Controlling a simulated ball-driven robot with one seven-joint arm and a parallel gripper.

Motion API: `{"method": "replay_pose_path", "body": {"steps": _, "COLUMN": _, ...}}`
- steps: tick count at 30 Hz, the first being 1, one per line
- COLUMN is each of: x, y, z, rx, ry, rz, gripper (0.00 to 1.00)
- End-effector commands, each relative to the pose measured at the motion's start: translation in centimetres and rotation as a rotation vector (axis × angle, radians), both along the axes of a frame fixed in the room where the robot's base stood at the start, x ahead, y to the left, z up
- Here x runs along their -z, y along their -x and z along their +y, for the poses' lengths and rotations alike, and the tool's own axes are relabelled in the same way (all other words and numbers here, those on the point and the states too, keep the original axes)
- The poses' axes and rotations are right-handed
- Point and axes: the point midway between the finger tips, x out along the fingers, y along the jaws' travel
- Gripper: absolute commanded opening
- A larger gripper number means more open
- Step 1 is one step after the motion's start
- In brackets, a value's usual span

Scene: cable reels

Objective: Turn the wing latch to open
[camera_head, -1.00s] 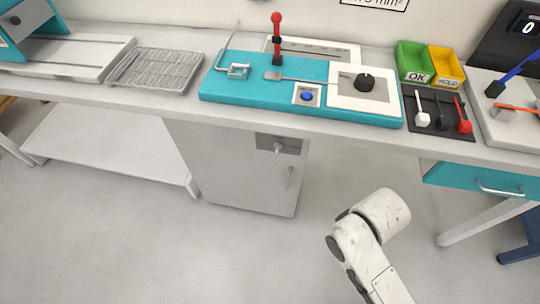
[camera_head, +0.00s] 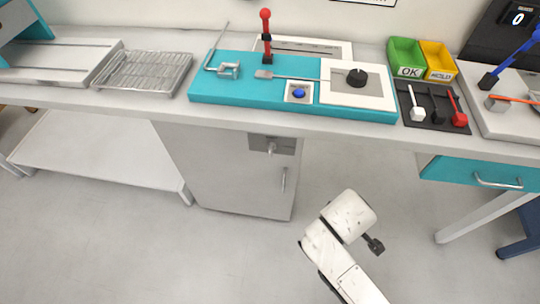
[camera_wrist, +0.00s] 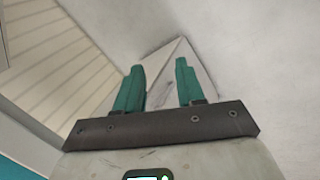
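The wing latch (camera_head: 271,147) is a small grey metal piece on a darker grey plate at the top of the grey cabinet door (camera_head: 240,175) under the bench. Its wing appears to point downward. A vertical bar handle (camera_head: 284,179) sits below it to the right. In the wrist view, my gripper (camera_wrist: 160,72) has two teal fingers standing apart with nothing between them. It is open. The latch is not recognisable in the wrist view. In the head view, my white arm is low in front of the cabinet, apart from the latch; the fingers are not clear there.
The bench top carries a teal fixture board (camera_head: 220,92) with a red-handled lever (camera_head: 266,38), a wire rack (camera_head: 143,70), green (camera_head: 406,56) and yellow (camera_head: 438,62) bins. A teal drawer (camera_head: 480,175) is at right. The floor before the cabinet is open.

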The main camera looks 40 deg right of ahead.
Motion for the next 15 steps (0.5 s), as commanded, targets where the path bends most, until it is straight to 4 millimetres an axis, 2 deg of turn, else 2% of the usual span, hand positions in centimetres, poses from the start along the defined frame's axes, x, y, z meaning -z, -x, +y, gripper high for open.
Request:
{"method": "replay_pose_path", "body": {"steps": 1, "x": 1.8, "y": -1.6, "z": -0.7, "rx": -0.104, "ry": 0.110, "rz": 0.020, "gripper": 0.38}}
{"method": "replay_pose_path", "body": {"steps": 5, "x": 2.3, "y": -5.6, "z": -1.9, "rx": -0.386, "ry": 0.421, "rz": 0.104, "gripper": 0.38}}
{"method": "replay_pose_path", "body": {"steps": 8, "x": 2.1, "y": -8.9, "z": -1.5, "rx": -0.608, "ry": 0.670, "rz": 0.198, "gripper": 0.38}}
{"method": "replay_pose_path", "body": {"steps": 11, "x": 1.6, "y": -12.4, "z": 0.3, "rx": -0.824, "ry": 0.928, "rz": 0.316, "gripper": 0.38}}
{"method": "replay_pose_path", "body": {"steps": 15, "x": 0.8, "y": -16.5, "z": 4.3, "rx": -1.071, "ry": 1.256, "rz": 0.498, "gripper": 0.38}}
